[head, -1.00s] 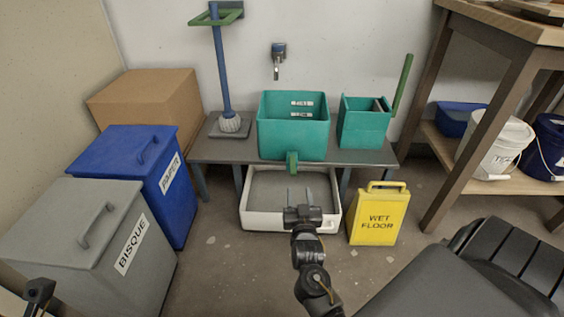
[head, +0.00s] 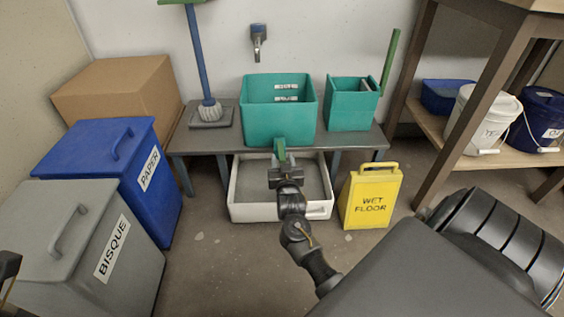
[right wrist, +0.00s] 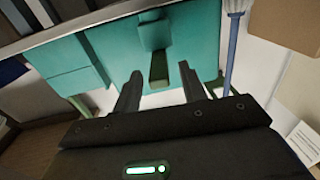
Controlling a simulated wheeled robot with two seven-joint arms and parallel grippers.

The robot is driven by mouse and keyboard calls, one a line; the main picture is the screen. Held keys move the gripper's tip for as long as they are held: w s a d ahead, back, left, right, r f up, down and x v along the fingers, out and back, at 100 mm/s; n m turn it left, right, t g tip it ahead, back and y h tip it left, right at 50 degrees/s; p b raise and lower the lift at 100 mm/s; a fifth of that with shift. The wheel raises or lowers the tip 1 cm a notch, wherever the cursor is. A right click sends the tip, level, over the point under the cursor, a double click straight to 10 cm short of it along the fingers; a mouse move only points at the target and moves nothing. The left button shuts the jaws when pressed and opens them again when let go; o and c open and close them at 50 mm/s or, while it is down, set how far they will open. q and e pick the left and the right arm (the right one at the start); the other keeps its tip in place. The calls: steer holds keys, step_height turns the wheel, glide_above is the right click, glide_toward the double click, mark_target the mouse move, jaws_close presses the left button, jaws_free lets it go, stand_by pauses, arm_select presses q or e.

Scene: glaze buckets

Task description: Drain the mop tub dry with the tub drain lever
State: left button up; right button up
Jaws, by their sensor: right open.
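The teal mop tub (head: 262,122) stands on a low grey bench in the head view. The right wrist view shows the lever (right wrist: 158,68) between the fingertips, with clear space on both sides. My right gripper (head: 284,166) is open in front of the lever; it also shows open in the right wrist view (right wrist: 157,88). A white-rimmed basin (head: 250,214) lies on the floor below the tub. The tub's water level is hidden. My left gripper (head: 8,264) is cut off at the left edge.
A smaller teal bucket (head: 350,108) and a mop (head: 210,110) stand on the bench (head: 225,141) either side of the tub. A yellow wet-floor sign (head: 370,198) stands right of the basin. Blue (head: 100,160) and grey bins (head: 75,245) stand at left.

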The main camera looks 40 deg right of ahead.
steer(key=shift+x, duration=0.75)
steer(key=shift+c, duration=0.4)
jaws_close()
